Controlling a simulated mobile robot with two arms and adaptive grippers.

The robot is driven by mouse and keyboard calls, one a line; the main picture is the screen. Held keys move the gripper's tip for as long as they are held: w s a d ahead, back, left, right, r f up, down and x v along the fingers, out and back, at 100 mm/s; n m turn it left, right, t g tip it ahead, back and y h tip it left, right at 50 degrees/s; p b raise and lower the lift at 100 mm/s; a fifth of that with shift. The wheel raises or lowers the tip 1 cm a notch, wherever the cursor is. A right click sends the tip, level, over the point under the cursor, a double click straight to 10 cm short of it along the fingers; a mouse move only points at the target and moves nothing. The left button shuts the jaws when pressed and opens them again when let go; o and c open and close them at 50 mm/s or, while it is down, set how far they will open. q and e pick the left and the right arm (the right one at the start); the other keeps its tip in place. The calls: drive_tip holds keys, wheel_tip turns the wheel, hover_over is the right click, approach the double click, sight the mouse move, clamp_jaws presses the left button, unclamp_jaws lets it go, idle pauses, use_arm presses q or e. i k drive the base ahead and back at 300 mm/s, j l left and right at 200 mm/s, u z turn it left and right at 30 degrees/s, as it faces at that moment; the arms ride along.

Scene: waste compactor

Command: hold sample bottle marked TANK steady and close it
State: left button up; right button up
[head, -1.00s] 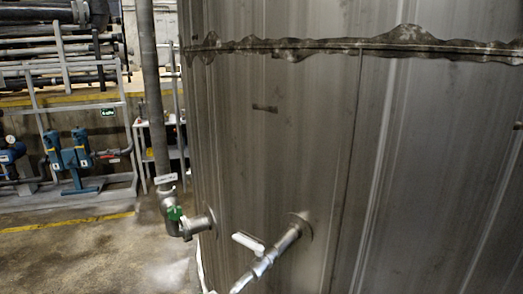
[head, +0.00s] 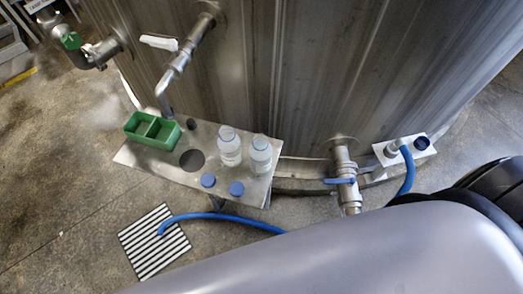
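Two clear sample bottles stand upright side by side on a small metal shelf (head: 150,163) at the tank's foot: a left bottle (head: 229,152) and a right bottle (head: 260,161). Their labels are too small to read, so I cannot tell which is marked TANK. No blue cap shows on either bottle. Two blue caps, a left cap (head: 208,180) and a right cap (head: 237,188), lie on the shelf in front of the bottles. Neither of my grippers is in view.
A green two-compartment tray (head: 153,131) sits at the shelf's left, beneath a tap with a white lever (head: 159,42). A dark round spot (head: 192,160) marks the shelf. A blue-levered valve (head: 341,181), blue hose (head: 210,216) and floor grate (head: 153,241) are nearby.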

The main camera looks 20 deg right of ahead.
sight(260, 151)
drive_tip(key=k+l+u, duration=0.1)
drive_tip(key=k+l, duration=0.2)
drive_tip(key=l, duration=1.3)
drive_tip(key=i+l, duration=0.1)
drive_tip(key=l, duration=1.15)
drive_tip(key=u, duration=1.15)
